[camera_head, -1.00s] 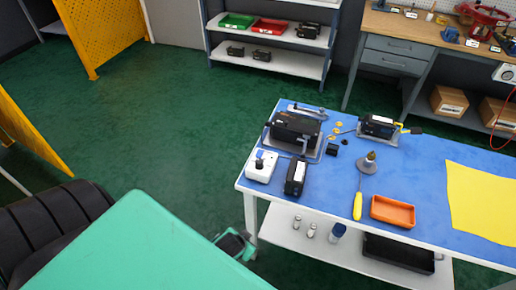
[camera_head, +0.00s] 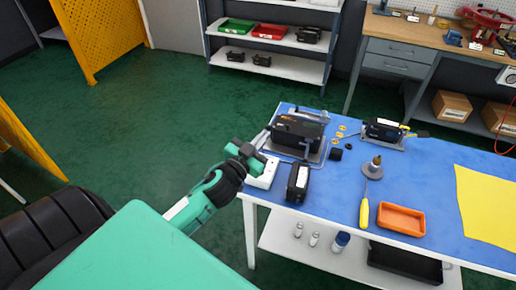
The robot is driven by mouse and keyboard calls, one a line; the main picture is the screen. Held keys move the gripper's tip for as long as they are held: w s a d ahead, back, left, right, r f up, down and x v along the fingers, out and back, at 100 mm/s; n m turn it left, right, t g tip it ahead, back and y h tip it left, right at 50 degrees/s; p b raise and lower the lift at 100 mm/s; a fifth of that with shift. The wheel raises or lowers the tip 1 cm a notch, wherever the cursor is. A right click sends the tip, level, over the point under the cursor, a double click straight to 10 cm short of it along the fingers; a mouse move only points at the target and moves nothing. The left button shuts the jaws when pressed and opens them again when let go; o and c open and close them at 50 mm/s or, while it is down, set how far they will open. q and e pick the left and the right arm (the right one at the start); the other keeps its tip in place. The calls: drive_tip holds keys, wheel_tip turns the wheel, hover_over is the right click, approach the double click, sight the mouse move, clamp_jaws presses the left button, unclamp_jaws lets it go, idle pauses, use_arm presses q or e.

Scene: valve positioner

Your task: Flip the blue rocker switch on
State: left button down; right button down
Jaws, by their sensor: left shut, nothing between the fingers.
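The white switch box (camera_head: 265,177) sits at the left front corner of the blue-topped table (camera_head: 330,205). Its blue rocker switch and black knob are hidden behind my left gripper. My left gripper (camera_head: 263,141) is shut and empty. It shows over the box's upper left part, with its fingers pointing up and right toward the large black unit. I cannot tell whether it touches the box. My right gripper is not in view.
The large black unit (camera_head: 297,131) stands just behind the box, and a smaller black device (camera_head: 298,182) stands right of it. A yellow-handled screwdriver (camera_head: 364,213), an orange tray (camera_head: 401,219) and a yellow sheet (camera_head: 488,205) lie farther right.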

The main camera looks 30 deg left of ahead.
use_arm(q)
drive_tip(key=w+d+r+m+g+h, duration=0.35)
drive_tip(key=r+m+g+h, duration=0.2)
drive_tip(key=m+h, duration=0.8)
drive_tip(key=s+a+f+g+y, duration=0.1)
drive_tip(key=a+f+g+y, duration=0.1)
drive_tip(key=a+g, duration=0.3)
drive_tip(key=s+a+f+g+y, duration=0.1)
drive_tip(key=a+f+g+y, duration=0.1)
drive_tip(key=a+g, duration=0.3)
drive_tip(key=a+y, duration=0.1)
drive_tip(key=a, duration=0.3)
drive_tip(key=shift+a+f, duration=0.25)
drive_tip(key=shift+f, duration=0.15)
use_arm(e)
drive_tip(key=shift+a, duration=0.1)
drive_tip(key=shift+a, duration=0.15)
